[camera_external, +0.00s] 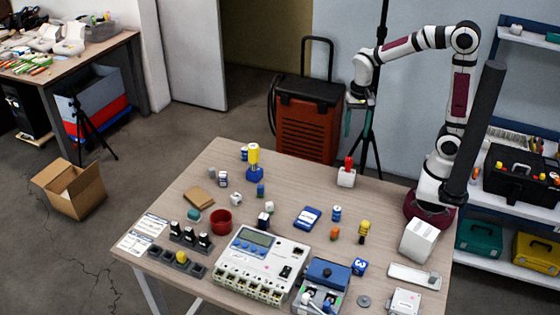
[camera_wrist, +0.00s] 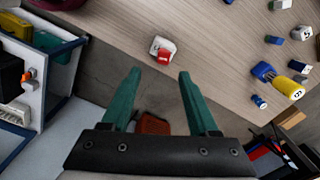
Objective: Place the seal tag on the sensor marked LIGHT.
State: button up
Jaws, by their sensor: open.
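My gripper (camera_external: 358,122) hangs above the back edge of the table, its teal fingers apart and empty. In the wrist view the open fingers (camera_wrist: 159,75) point at the table edge, with a white block with a red top (camera_wrist: 163,50) just beyond them. That block (camera_external: 346,174) stands at the back right of the table. I cannot read LIGHT on anything, and cannot tell which piece is the seal tag. Black upright parts (camera_external: 190,235) stand in a row at the table's left, beside two printed cards (camera_external: 152,223). A dark tray with a yellow knob (camera_external: 181,257) lies in front of them.
A white meter with a screen (camera_external: 240,264), a blue-lidded box (camera_external: 328,272) and a red cup (camera_external: 221,226) crowd the front. A tall yellow-and-blue piece (camera_external: 254,158) stands at the back left. Small coloured blocks are scattered between. The back middle is mostly clear.

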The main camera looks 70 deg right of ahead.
jog(key=s+a+n, duration=0.3)
jog(key=s, duration=0.4)
jog(key=s+a+r+n+y, duration=0.1)
jog(key=s+a+n, duration=0.2)
jog(key=s, duration=0.5)
jog(key=shift+s+r+n+y, duration=0.15)
jog(key=shift+s+n+y, duration=0.15)
jog(key=shift+n, duration=0.4)
